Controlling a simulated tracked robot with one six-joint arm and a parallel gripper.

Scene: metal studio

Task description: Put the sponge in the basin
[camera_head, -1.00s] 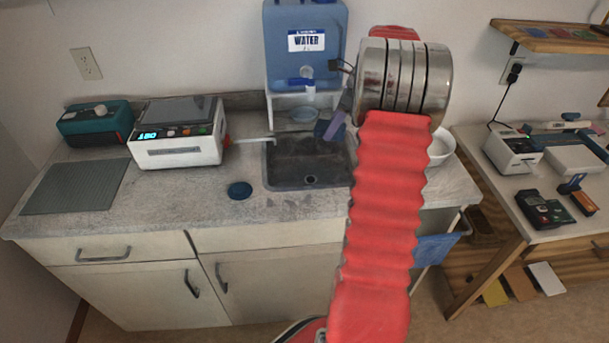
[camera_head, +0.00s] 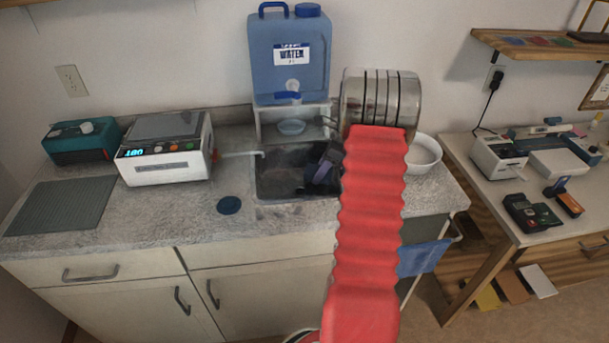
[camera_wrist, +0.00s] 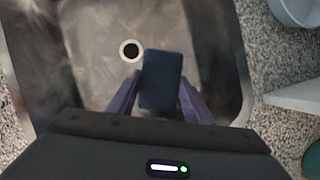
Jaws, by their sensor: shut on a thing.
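The sponge (camera_wrist: 162,78) is a dark blue block between my gripper's purple fingers in the wrist view. My gripper (camera_head: 318,176) is shut on it, over the right part of the grey sink basin (camera_head: 270,186) in the head view. The basin floor and its round drain (camera_wrist: 130,51) show behind the sponge in the wrist view. The gap between sponge and basin floor is hard to judge. In the head view the sponge is dark and hard to tell from the gripper, and my arm hides the basin's right edge.
A blue water jug (camera_head: 290,60) stands on a stand behind the basin, with a small bowl (camera_head: 291,127) under its tap. A thin faucet (camera_head: 245,154) reaches in from the left. A white bowl (camera_head: 423,155) stands to the right.

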